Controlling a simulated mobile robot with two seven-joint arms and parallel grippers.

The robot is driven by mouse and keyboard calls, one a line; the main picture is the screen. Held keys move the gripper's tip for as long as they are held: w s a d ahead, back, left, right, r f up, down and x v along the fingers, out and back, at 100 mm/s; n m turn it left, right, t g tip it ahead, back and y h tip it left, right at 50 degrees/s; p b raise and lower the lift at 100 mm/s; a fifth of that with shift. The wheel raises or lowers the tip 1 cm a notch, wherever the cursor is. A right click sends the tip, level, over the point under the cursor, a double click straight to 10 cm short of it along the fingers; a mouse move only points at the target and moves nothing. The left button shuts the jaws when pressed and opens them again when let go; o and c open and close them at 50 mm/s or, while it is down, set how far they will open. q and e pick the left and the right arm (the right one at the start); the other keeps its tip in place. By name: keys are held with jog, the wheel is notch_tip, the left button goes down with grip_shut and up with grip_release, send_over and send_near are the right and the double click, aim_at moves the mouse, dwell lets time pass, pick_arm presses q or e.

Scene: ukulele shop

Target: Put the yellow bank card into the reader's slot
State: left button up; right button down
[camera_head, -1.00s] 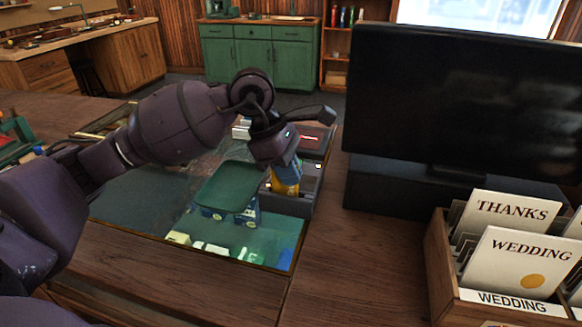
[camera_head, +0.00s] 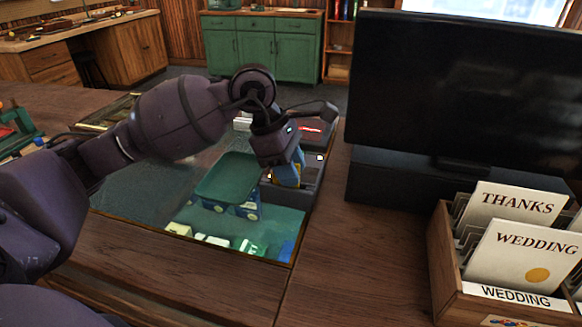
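The yellow card (camera_head: 286,177) is at the tip of my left gripper (camera_head: 287,168), which points down and looks shut on it. A blue part shows beside the yellow at the fingertips. The card is over or at the near-left part of a dark grey box-like unit (camera_head: 287,196) on the counter, which seems to be the reader. The arm and gripper hide much of it; I cannot see the slot or whether the card touches it. My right gripper is not in view.
A green tray (camera_head: 228,180) stands left of the unit on the glass-topped counter. A black monitor (camera_head: 455,90) stands right. A wooden card rack (camera_head: 447,262) is at the front right. The wood between counter glass and rack is clear.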

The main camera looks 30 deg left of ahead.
pick_arm(q)
jog(key=shift+r, duration=0.1)
jog(key=v, duration=1)
jog(key=shift+r+p, duration=0.3)
jog(key=shift+p, duration=0.15)
jog(key=shift+a, duration=0.15)
